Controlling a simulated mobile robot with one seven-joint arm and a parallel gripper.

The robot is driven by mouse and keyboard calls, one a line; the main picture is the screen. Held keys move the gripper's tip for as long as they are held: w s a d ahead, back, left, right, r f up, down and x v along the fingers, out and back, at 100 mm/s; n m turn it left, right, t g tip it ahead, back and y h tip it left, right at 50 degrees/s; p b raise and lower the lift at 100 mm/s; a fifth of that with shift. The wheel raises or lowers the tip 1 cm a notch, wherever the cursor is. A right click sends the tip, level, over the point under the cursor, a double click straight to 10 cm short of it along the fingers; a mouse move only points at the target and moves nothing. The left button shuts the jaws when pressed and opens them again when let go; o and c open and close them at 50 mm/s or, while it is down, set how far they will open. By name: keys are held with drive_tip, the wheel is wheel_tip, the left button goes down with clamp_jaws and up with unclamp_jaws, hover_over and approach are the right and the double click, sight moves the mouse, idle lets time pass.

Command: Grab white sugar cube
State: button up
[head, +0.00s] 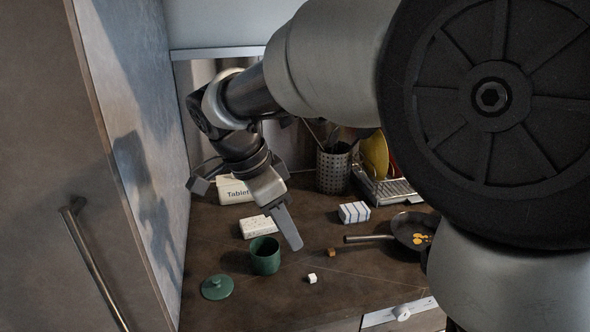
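The white sugar cube (312,278) is a small white block on the dark brown counter (262,305), to the right of a green cup. My gripper (247,213) is above the counter, behind and to the left of the cube and apart from it. Its two fingers are spread wide, one to the left and one pointing down to the right. Nothing shows between the fingers. A small brown cube (331,252) lies behind and to the right of the white one.
The green cup (265,255) and green lid (217,287) stand left of the cube. Behind are a white box (258,226), a Tablet box (234,190), a striped box (354,212), a utensil holder (333,170) and a pan (415,231). A tall cabinet (50,160) bounds the left.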

drive_tip(key=w+m, duration=0.1)
drive_tip(key=w, duration=0.1)
drive_tip(key=b, duration=0.2)
approach(314, 275)
drive_tip(key=shift+s+f, duration=0.25)
drive_tip(key=shift+f, duration=0.35)
drive_tip(key=shift+w+b+x, duration=0.15)
drive_tip(key=shift+b+x, duration=0.15)
drive_tip(key=shift+x, duration=1.35)
drive_tip(key=shift+w+b+x, duration=0.1)
drive_tip(key=shift+b+x, duration=0.15)
drive_tip(key=shift+x, duration=1.35)
drive_tip(key=shift+d+r, duration=0.1)
clamp_jaws()
